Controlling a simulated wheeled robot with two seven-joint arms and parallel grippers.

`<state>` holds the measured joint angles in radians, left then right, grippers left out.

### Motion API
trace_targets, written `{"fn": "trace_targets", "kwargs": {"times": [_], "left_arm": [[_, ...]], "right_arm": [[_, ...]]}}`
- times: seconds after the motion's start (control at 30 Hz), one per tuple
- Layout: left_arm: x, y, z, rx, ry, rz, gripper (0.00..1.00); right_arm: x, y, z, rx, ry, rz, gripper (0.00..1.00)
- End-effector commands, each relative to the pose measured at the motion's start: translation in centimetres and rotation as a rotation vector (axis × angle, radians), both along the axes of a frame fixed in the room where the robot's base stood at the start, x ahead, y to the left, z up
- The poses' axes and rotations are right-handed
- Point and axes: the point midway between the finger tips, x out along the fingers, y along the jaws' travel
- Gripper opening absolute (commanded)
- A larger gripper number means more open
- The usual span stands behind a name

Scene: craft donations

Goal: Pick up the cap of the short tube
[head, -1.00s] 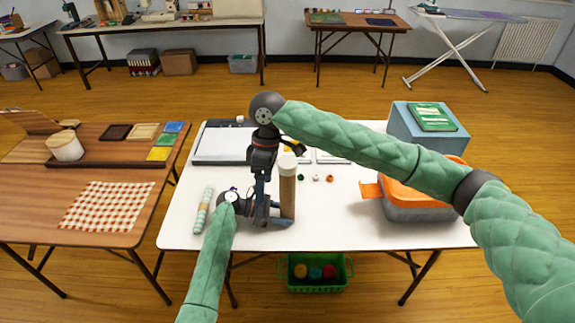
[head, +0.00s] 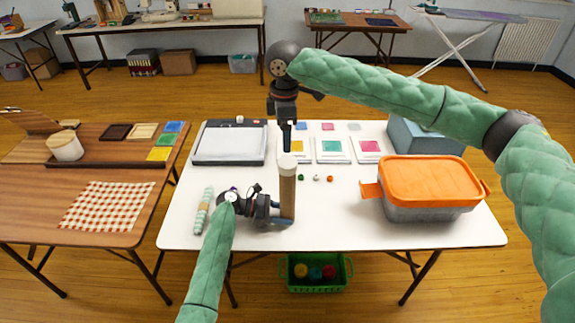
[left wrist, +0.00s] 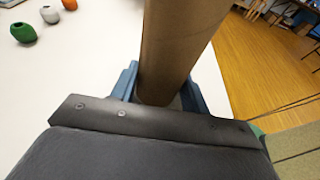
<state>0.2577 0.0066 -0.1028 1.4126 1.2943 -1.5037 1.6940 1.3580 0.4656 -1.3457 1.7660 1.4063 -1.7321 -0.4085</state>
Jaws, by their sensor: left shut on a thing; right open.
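A brown cardboard tube (head: 287,197) stands upright near the front middle of the white table. Its white cap (head: 287,160) sits on the top end. My left gripper (head: 286,222) is shut around the tube's lower part. The left wrist view shows the blue fingers on both sides of the tube (left wrist: 178,50); its top is outside that view. My right gripper (head: 287,138) is open, pointing down over the cap in the head view. Its fingers overlap edge-on there, so I cannot tell whether they touch the cap.
Small green (head: 301,178), white (head: 316,177) and orange (head: 330,179) beads lie right of the tube. A patterned roll (head: 204,211) lies to the left. A grey box with an orange lid (head: 428,182) stands at the right. The table's front middle-right is clear.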

Motion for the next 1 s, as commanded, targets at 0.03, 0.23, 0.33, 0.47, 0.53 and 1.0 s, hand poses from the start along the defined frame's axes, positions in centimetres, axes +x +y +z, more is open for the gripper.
{"fn": "trace_targets", "kwargs": {"times": [0.03, 0.23, 0.33, 0.47, 0.53, 1.0], "left_arm": [[0.0, 0.0, 0.0, 0.0, 0.0, 0.0, 0.33], [0.0, 0.0, 0.0, 0.0, 0.0, 0.0, 0.33], [0.0, 0.0, 0.0, 0.0, 0.0, 0.0, 0.33], [0.0, 0.0, 0.0, 0.0, 0.0, 0.0, 0.33], [0.0, 0.0, 0.0, 0.0, 0.0, 0.0, 0.33], [0.0, 0.0, 0.0, 0.0, 0.0, 0.0, 0.33]], "right_arm": [[0.0, 0.0, -0.8, 0.0, 0.002, -0.001, 0.8], [0.0, 0.0, -3.8, 0.0, 0.001, -0.001, 0.8], [0.0, -0.1, -4.6, 0.0, 0.001, 0.0, 0.8], [-0.1, -0.2, -5.2, 0.001, 0.001, -0.001, 0.8], [-0.1, -0.3, -5.9, 0.0, 0.001, -0.001, 0.8], [-0.2, -0.7, -9.8, 0.001, 0.0, 0.0, 0.8]]}}
